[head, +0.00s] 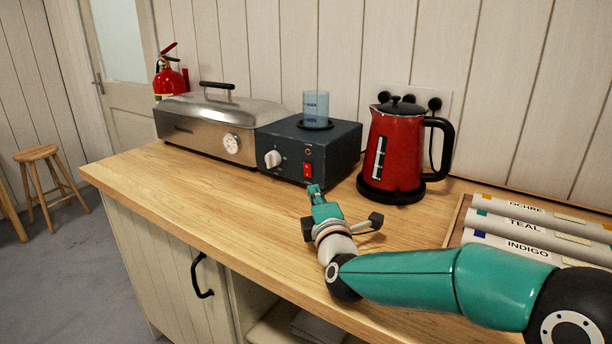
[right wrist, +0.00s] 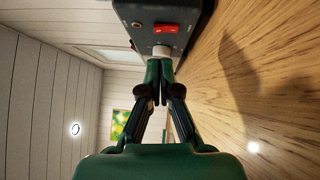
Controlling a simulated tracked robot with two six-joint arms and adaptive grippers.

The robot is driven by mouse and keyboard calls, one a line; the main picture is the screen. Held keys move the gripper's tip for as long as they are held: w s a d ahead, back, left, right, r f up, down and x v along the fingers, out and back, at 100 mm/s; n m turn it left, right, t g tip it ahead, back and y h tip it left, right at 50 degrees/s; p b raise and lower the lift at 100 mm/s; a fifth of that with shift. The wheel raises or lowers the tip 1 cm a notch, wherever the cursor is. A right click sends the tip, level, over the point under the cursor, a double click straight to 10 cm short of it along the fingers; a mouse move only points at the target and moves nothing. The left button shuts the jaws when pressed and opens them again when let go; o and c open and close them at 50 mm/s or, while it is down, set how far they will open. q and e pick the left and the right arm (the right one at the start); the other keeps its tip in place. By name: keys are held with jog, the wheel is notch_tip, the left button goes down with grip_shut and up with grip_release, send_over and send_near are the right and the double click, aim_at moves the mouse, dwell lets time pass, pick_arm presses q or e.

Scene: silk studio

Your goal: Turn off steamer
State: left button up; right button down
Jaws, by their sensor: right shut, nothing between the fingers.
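The steamer's dark control box (head: 315,146) stands on the wooden counter, with a white knob (head: 272,159) and a red rocker switch (head: 307,170) on its front. A clear blue-tinted water cup (head: 316,104) sits on top. Beside it is a long steel chamber (head: 195,128) with a round dial. My right gripper (head: 314,189) is shut and empty, its tips just in front of the box, low near the switch. In the right wrist view, the red switch (right wrist: 166,29) shows just beyond the fingertips (right wrist: 160,62), which partly cover the knob. I cannot tell whether they touch the box, or the switch's position.
A red kettle (head: 395,148) on a black base stands just right of the box. A wooden tray (head: 456,227) with labelled rolls lies farther right. A fire extinguisher (head: 169,78) is behind the chamber. The counter front (head: 220,200) is clear.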

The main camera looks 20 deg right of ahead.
aim_at(304, 167)
pick_arm(q)
jog(key=shift+s+r, duration=0.15)
jog(key=shift+r, duration=0.15)
pick_arm(e)
jog(key=w, duration=0.5)
jog(key=w+d, duration=0.1)
jog(key=w, duration=0.2)
jog(key=shift+w+r, duration=0.25)
jog(key=shift+r, duration=0.1)
pick_arm(q)
jog(key=shift+r+p, duration=0.1)
jog(key=shift+p, duration=0.25)
